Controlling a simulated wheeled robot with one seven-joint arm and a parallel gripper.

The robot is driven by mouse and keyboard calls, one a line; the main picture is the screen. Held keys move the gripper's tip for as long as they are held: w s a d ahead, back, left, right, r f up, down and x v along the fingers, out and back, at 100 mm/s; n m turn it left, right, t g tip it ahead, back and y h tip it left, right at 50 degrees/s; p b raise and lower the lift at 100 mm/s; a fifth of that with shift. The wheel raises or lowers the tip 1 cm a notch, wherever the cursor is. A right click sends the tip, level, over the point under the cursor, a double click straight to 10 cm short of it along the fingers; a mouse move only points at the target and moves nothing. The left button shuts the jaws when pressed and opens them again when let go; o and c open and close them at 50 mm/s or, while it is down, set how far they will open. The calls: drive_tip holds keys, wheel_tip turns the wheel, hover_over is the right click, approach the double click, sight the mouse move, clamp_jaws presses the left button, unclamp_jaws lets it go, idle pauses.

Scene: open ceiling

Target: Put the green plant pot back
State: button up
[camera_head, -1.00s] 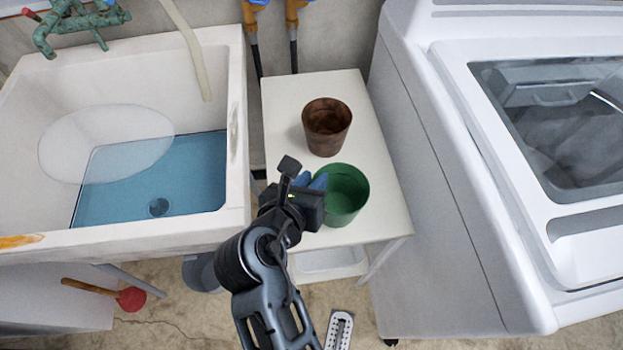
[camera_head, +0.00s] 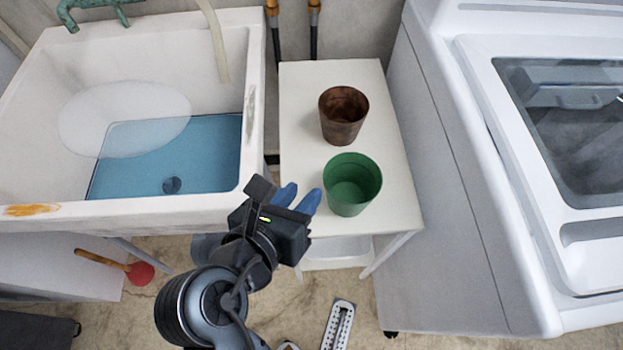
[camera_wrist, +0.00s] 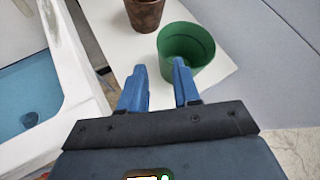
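The green plant pot (camera_head: 351,185) stands upright and empty on the white table, near its front edge. It also shows in the wrist view (camera_wrist: 187,47), just beyond the right fingertip. My gripper (camera_head: 299,196) is to the left of the pot, its blue fingers apart with nothing between them. In the wrist view my gripper (camera_wrist: 160,72) is open, and the right finger overlaps the pot's near side in the picture; I cannot tell whether it touches.
A brown pot (camera_head: 342,117) stands behind the green one on the white table (camera_head: 302,95). A sink (camera_head: 252,110) with blue water is on the left. A white washing machine (camera_head: 450,190) is close on the right. A red plunger (camera_head: 139,273) is below the sink.

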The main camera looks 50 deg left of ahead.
drive_tip(key=shift+v, duration=0.85)
drive_tip(key=s+d+f+m, duration=0.1)
drive_tip(key=d+f+m, duration=0.3)
drive_tip(key=d+m, duration=0.6)
drive_tip(key=s+d+f+m, duration=0.1)
drive_tip(key=d+f+m, duration=0.2)
drive_tip(key=d+m, duration=0.7)
drive_tip(key=s+d+r+m+t+h, duration=0.1)
drive_tip(key=s+d+r+m, duration=0.4)
drive_tip(key=d+m, duration=0.4)
drive_tip(key=s+d+r+m+t+h, duration=0.2)
drive_tip(key=s+d+r+m, duration=0.4)
drive_tip(key=m, duration=0.7)
drive_tip(key=d+r, duration=0.2)
drive_tip(key=d, duration=0.2)
drive_tip(key=shift+s+h, duration=0.25)
drive_tip(key=shift+h, duration=0.05)
